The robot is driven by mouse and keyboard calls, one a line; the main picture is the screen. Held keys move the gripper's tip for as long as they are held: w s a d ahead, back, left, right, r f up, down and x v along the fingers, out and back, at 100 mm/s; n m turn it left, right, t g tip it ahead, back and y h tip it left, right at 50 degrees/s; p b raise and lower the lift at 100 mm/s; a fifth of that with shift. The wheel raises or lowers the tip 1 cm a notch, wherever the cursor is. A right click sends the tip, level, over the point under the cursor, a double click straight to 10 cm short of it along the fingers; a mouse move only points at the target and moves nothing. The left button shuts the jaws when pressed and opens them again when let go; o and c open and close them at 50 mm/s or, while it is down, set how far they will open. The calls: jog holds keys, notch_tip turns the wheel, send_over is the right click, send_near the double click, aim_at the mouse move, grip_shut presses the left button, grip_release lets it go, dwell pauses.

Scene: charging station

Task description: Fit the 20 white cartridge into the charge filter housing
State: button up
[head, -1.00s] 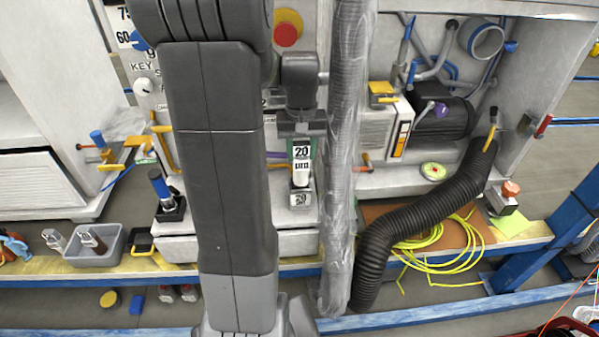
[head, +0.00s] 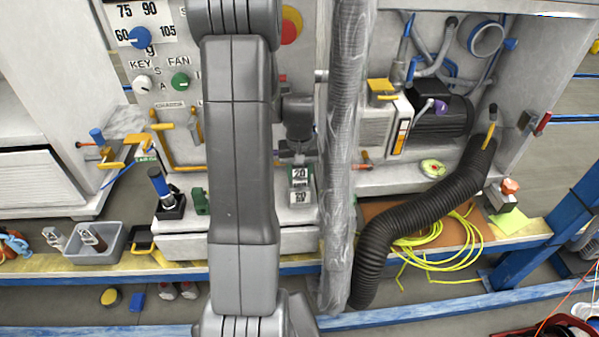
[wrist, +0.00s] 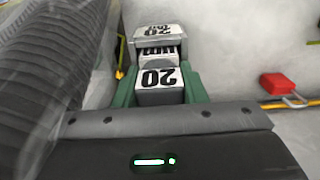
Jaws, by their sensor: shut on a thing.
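My gripper (head: 300,165) is shut on the white cartridge (head: 299,175), which carries a black 20 label. In the wrist view the cartridge (wrist: 160,94) sits between two green fingers (wrist: 160,80). The charge filter housing (head: 301,197), a light grey block also marked 20, is directly in line with the cartridge, below it in the head view. In the wrist view the housing (wrist: 158,38) is just beyond the cartridge's far end. The cartridge looks lined up with the housing and very close to it. I cannot tell whether its end is inside.
A plastic-wrapped grey hose (head: 343,150) hangs close to the right of my gripper. A black corrugated hose (head: 420,215) runs further right. A blue-handled part (head: 161,187) and a small green part (head: 201,200) stand on the ledge to the left. A red block (wrist: 278,84) shows in the wrist view.

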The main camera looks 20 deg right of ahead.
jog(key=shift+s+f+b, duration=0.1)
jog(key=shift+f+b, duration=0.25)
jog(key=shift+f, duration=0.1)
jog(key=o, duration=0.8)
jog(key=shift+o, duration=1.1)
jog(key=shift+s, duration=0.1)
jog(key=shift+s+f, duration=0.1)
jog(key=r, duration=0.8)
jog(key=r+p, duration=0.1)
jog(key=r, duration=0.4)
jog(key=shift+w, duration=0.25)
